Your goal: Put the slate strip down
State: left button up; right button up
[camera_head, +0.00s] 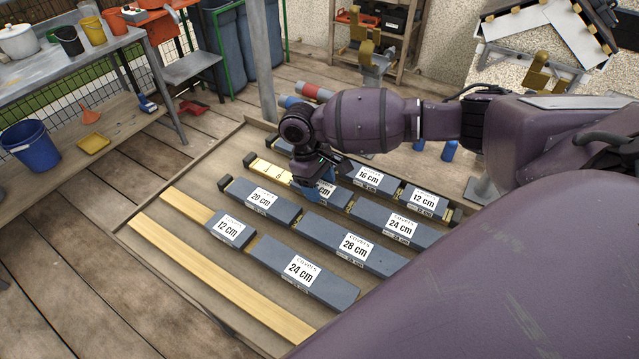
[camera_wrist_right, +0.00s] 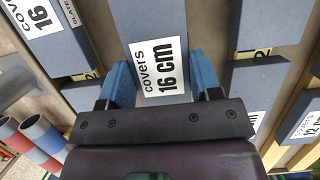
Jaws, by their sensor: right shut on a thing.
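My right gripper (camera_head: 322,193) is shut on a dark blue-grey slate strip (camera_wrist_right: 150,20) with a white label reading "covers 16 cm". The blue fingers lie on both sides of the strip in the right wrist view, where the gripper (camera_wrist_right: 165,82) shows. In the head view the held strip's label (camera_head: 323,189) is partly hidden by the gripper. The strip is over a row between a bare yellow stretch (camera_head: 268,170) and a 24 cm strip (camera_head: 388,221). I cannot tell whether it touches the surface below. My left gripper is not in view.
Other labelled strips lie in rows: 16 cm (camera_head: 368,180) and 12 cm (camera_head: 423,201) behind, 20 cm (camera_head: 262,198) and 28 cm (camera_head: 355,246) in front, nearer ones 12 cm (camera_head: 229,228) and 24 cm (camera_head: 303,271). A long yellow batten (camera_head: 205,262) lies bare in front.

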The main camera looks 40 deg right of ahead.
jog(key=shift+f, duration=0.1)
jog(key=o, duration=1)
jog(key=shift+o, duration=0.2)
jog(key=p+v, duration=0.1)
jog(key=v, duration=1.1)
jog(key=shift+p, duration=0.35)
jog(key=shift+s, duration=0.1)
